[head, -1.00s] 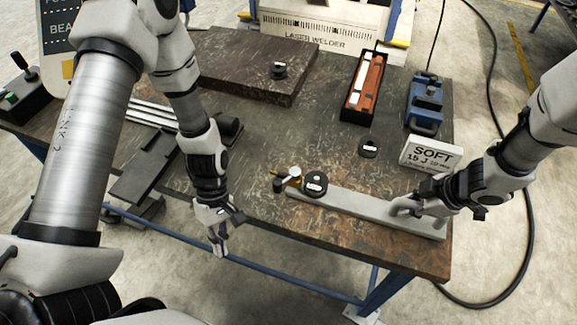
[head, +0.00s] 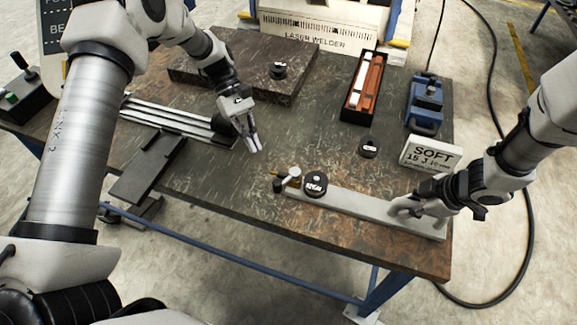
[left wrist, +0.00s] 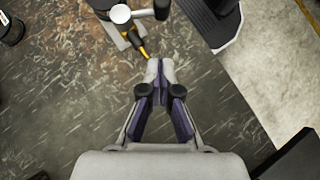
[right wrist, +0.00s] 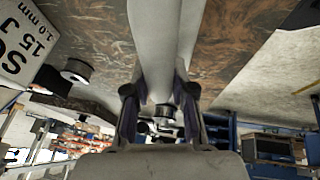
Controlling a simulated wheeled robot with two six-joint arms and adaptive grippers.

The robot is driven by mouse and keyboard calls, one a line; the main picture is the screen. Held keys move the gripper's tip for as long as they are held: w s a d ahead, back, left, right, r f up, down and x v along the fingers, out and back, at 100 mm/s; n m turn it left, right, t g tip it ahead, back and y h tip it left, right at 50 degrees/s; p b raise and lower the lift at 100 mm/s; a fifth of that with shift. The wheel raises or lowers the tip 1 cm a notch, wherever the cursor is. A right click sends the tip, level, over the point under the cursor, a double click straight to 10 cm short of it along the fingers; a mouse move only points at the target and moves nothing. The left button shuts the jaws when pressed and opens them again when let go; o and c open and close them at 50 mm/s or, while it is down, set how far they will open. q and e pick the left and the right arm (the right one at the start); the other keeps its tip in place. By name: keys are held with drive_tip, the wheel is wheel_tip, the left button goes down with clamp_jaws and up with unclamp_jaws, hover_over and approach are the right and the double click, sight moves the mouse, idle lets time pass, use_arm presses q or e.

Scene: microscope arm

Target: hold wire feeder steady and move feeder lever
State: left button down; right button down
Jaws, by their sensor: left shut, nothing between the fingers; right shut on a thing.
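The wire feeder (head: 365,212) is a long pale grey bar lying along the table's front right part. A black spool (head: 315,183) sits near its left end. At that end are a round silver-white knob (head: 295,172), a small black knob (head: 278,187) and a yellow tip. The left wrist view shows the silver-white knob (left wrist: 121,14) and yellow tip (left wrist: 141,47) just beyond my fingers. I cannot tell which part is the lever. My left gripper (head: 255,148) is shut and empty, behind and left of that end. My right gripper (head: 408,207) is shut on the bar's right part.
A white "SOFT" block (head: 430,153) stands behind my right gripper. A black puck (head: 368,148), a tray of bars (head: 358,112) and a blue device (head: 424,105) are farther back. A dark slab (head: 215,75) lies back left. The table middle is clear.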

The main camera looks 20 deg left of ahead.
sight(278, 184)
use_arm(q)
drive_tip(key=x, duration=0.4)
use_arm(e)
drive_tip(key=shift+r, duration=0.1)
use_arm(q)
drive_tip(key=s+d, duration=0.2)
drive_tip(key=d, duration=0.1)
drive_tip(key=shift+s+d, duration=0.2)
drive_tip(key=shift+s, duration=0.05)
drive_tip(key=shift+f, duration=0.1)
drive_tip(key=shift+s+d+n+t+h, duration=0.15)
drive_tip(key=shift+s+n+t+h, duration=0.2)
drive_tip(key=shift+n, duration=0.35)
drive_tip(key=shift+s+d+n+t+h, duration=0.4)
drive_tip(key=shift+n+t, duration=0.45)
drive_tip(key=shift+n, duration=0.25)
drive_tip(key=n+t, duration=0.1)
drive_tip(key=s+d+n+t, duration=0.1)
drive_tip(key=n, duration=0.1)
drive_tip(key=shift+s+d+t+h, duration=0.15)
drive_tip(key=shift+d+t+h, duration=0.1)
drive_tip(key=shift+t, duration=0.05)
drive_tip(key=shift+s+d+n, duration=0.1)
drive_tip(key=shift+d+n, duration=0.1)
drive_tip(key=shift+n, duration=0.2)
drive_tip(key=shift+s+d, duration=0.2)
drive_tip(key=shift+d, duration=0.5)
